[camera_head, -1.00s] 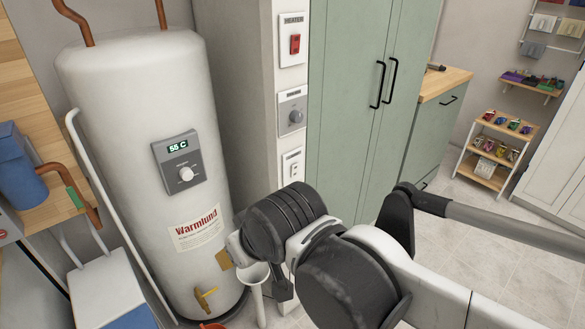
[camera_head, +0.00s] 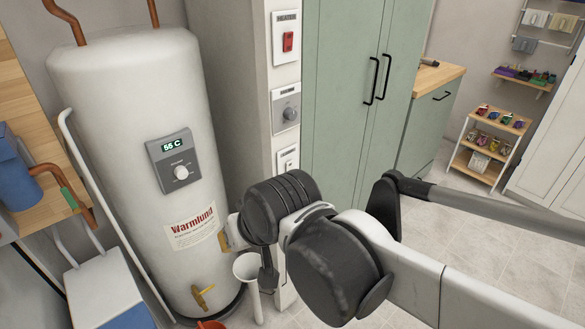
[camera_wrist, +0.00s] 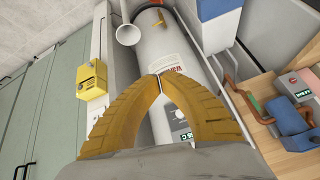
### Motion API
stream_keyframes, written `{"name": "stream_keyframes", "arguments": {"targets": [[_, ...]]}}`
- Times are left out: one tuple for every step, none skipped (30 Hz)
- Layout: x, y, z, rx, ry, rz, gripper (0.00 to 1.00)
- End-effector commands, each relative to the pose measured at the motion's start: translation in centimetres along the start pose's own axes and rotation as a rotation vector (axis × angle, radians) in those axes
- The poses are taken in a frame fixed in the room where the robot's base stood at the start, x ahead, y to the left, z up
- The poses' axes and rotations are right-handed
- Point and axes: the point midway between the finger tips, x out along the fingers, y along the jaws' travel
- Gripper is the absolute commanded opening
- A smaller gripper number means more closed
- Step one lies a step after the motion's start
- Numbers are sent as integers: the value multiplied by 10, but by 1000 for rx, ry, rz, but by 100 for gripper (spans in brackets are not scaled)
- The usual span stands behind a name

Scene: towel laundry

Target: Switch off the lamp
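No lamp is clearly seen in either view. In the head view a narrow wall column carries a plate marked HEATER with a red switch (camera_head: 288,41), a grey plate with a round knob (camera_head: 289,113) below it, and a white switch plate (camera_head: 288,158) lowest, its label too small to read. My arm covers the column below that plate. In the wrist view my gripper (camera_wrist: 159,76) has its two yellow fingers curved together with the tips meeting, nothing seen between them. A yellow box (camera_wrist: 92,80) shows on the column left of the fingers.
A white water heater (camera_head: 135,120) with a dial and a 55 C display stands left of the column. A white funnel pipe (camera_head: 250,275) stands by its base. Green cabinets (camera_head: 345,80) are to the right. Open floor (camera_head: 440,245) lies farther right.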

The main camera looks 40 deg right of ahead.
Motion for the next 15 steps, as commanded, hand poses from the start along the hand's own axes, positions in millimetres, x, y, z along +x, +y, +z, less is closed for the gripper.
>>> {"name": "stream_keyframes", "arguments": {"targets": [[0,8,-12,125,-3,2,0],[2,13,-18,215,-5,0,0],[5,21,-26,348,-9,-3,0],[8,28,-33,453,-11,-6,0],[10,35,-40,562,-12,-11,0],[14,46,-48,708,-13,-18,0],[16,54,-54,818,-13,-24,0],[19,62,-60,927,-13,-30,0],[22,75,-67,1072,-12,-41,0],[25,84,-72,1180,-11,-50,0],[27,94,-77,1288,-10,-60,0],[29,108,-83,1431,-9,-74,0],[31,119,-87,1538,-7,-87,0],[33,130,-90,1644,-5,-101,0],[34,145,-95,1784,-3,-123,0]]}}
